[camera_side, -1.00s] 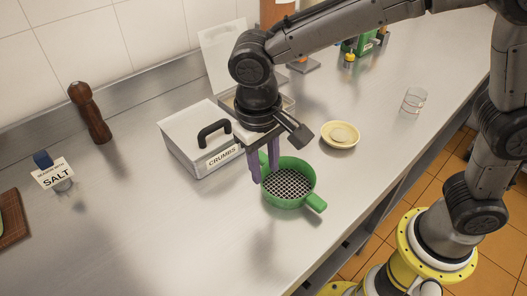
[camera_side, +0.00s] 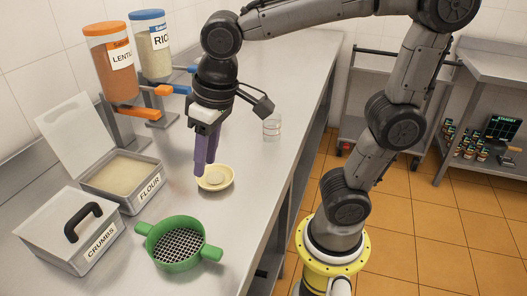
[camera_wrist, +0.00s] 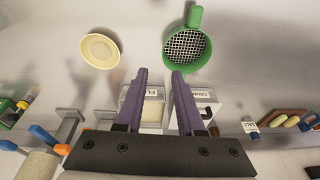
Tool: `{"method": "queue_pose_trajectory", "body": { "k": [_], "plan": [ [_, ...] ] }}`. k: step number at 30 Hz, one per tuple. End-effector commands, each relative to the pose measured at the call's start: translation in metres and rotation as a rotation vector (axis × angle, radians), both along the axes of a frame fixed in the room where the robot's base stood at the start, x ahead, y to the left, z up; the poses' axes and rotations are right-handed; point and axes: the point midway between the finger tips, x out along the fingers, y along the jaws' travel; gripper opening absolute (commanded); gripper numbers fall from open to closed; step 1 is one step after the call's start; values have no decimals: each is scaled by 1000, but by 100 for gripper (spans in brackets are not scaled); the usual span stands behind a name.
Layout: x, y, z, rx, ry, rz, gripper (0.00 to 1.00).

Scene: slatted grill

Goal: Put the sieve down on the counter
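The green sieve (camera_side: 166,262) with a dark mesh and two stub handles rests upright on the steel counter (camera_side: 215,285), in front of the crumbs box. It also shows in the wrist view (camera_wrist: 165,58), at upper right. My gripper (camera_side: 203,172) has purple fingers and hangs above the counter behind the sieve, close to the yellow dish. In the wrist view the fingers (camera_wrist: 158,72) are apart with nothing between them. The sieve is clear of the fingers.
A yellow dish (camera_side: 229,184) stands near my fingers. The lidded crumbs box (camera_side: 45,225) and open flour box (camera_side: 150,168) stand left. Lentil (camera_side: 115,71) and rice (camera_side: 155,56) dispensers stand at the back. A glass (camera_side: 272,128) is near the counter's right edge.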

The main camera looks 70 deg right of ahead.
Motion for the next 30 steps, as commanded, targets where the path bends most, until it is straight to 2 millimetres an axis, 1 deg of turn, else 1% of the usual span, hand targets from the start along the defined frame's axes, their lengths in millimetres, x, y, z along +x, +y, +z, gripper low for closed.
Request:
{"method": "queue_pose_trajectory", "body": {
  "k": [1,3,6,9,12,17,30],
  "plan": [
    [-16,-19,2,7,-45,-9,37],
    [-34,-37,0,6,-100,-6,37],
    [-57,-56,-6,-4,-170,-1,37],
    [-74,-68,-13,-22,-222,3,37],
    [-85,-74,-19,-36,-252,7,37],
    [-90,-76,-22,-44,-267,11,37],
    [-89,-76,-21,-43,-266,11,37]
  ]
}}
